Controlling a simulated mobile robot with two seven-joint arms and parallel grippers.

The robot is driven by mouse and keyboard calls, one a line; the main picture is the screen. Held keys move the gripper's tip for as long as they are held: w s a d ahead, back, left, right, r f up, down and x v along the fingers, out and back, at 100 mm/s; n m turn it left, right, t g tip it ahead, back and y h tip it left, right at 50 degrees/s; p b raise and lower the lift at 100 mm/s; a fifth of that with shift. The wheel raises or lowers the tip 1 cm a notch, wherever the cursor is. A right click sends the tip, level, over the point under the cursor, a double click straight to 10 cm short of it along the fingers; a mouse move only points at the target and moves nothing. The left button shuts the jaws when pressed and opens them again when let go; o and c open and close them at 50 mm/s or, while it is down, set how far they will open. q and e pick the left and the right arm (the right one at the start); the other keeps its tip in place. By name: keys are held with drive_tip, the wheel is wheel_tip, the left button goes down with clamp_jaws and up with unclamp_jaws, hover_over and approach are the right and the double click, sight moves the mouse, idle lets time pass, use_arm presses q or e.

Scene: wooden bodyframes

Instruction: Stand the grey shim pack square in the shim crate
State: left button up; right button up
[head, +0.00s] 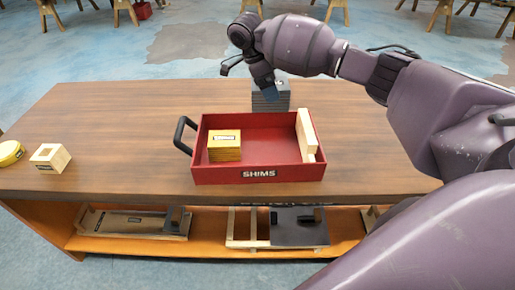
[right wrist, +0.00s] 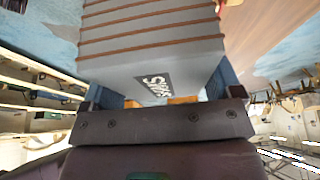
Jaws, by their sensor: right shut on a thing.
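The grey shim pack (head: 271,104) is just behind the red shim crate (head: 230,173) in the head view, near the far table edge. My right gripper (head: 268,88) is over the pack and shut on it. In the right wrist view the pack (right wrist: 150,45), grey with brown layer lines and a dark label, fills the space between the blue fingers. I cannot tell whether its underside touches the table. The crate holds a yellow shim pack (head: 224,150) at its left and a pale wooden strip (head: 305,135) along its right side. My left gripper is not in view.
The crate has a black handle (head: 181,134) on its left. A wooden block with a hole (head: 49,158) and a yellow round tape (head: 10,153) lie at the table's left. The crate floor between yellow pack and strip is bare. Wooden frames lie on the shelf below.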

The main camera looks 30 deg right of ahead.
wheel_tip(320, 180, down, 20)
drive_tip(key=b, duration=0.6)
drive_tip(key=shift+s+d+r+b, duration=0.1)
drive_tip(key=shift+d+r+b, duration=0.1)
drive_tip(key=shift+b, duration=0.15)
drive_tip(key=shift+f, duration=0.15)
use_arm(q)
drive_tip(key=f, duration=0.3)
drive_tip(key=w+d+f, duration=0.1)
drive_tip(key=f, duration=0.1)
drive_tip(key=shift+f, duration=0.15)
